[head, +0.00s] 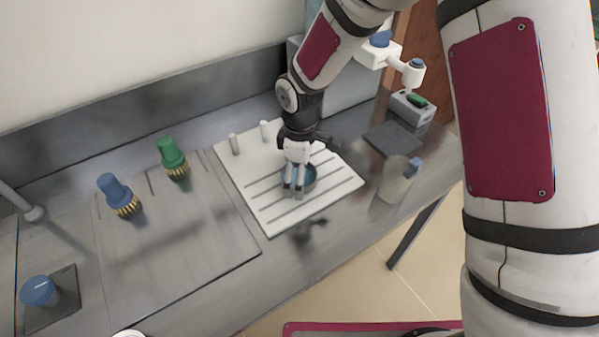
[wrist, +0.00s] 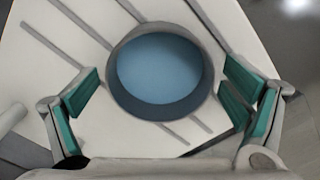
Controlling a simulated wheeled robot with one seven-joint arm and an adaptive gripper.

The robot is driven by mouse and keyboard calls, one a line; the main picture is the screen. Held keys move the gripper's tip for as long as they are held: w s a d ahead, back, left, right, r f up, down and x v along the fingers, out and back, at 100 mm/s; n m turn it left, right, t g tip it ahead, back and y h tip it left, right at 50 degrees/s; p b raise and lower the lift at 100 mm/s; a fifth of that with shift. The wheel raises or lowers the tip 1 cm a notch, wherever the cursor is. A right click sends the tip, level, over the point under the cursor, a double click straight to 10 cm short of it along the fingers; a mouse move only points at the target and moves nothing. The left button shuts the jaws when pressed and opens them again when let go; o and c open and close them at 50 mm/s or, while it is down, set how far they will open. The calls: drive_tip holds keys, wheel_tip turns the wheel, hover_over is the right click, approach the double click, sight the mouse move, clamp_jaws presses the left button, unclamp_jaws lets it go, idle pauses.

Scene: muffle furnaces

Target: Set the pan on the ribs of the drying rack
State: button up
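The pan (head: 309,178) is a small round grey vessel, blue inside. It sits upright over the white drying rack (head: 236,170), and in the wrist view the pan (wrist: 158,68) covers part of the rack's grey ribs. It appears to rest on them, though its underside is hidden. My gripper (head: 293,190) is low over the rack, pointing down at the pan. In the wrist view its green-padded fingers (wrist: 160,104) are spread wide on either side of the pan, with a visible gap at the left and a narrower one at the right. The fingers partly hide the pan in the head view.
Two pegs (head: 249,138) stand at the rack's back edge. A blue brush (head: 119,195) and a green brush (head: 172,158) stand left. A clear jug (head: 396,182) and a dark plate (head: 392,139) are right. The sink's drainboard (head: 180,235) is mostly bare.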

wheel_tip(320, 180, up, 12)
drive_tip(key=s+d+r+m+t, duration=0.1)
drive_tip(key=s+d+r+m, duration=0.2)
drive_tip(key=d+r, duration=0.35)
drive_tip(key=s+d+r+m+t, duration=0.2)
drive_tip(key=s+d+r+m, duration=0.2)
drive_tip(key=s, duration=0.5)
drive_tip(key=s+d+r+m+t, duration=0.1)
drive_tip(key=s+d+r+m, duration=0.4)
drive_tip(key=s+d+m, duration=0.3)
drive_tip(key=shift+s+d+r+m+t, duration=0.3)
drive_tip(key=shift+s+d+m+t, duration=0.1)
drive_tip(key=shift+s+d, duration=0.7)
drive_tip(key=shift+s+a, duration=0.1)
drive_tip(key=shift+a, duration=0.05)
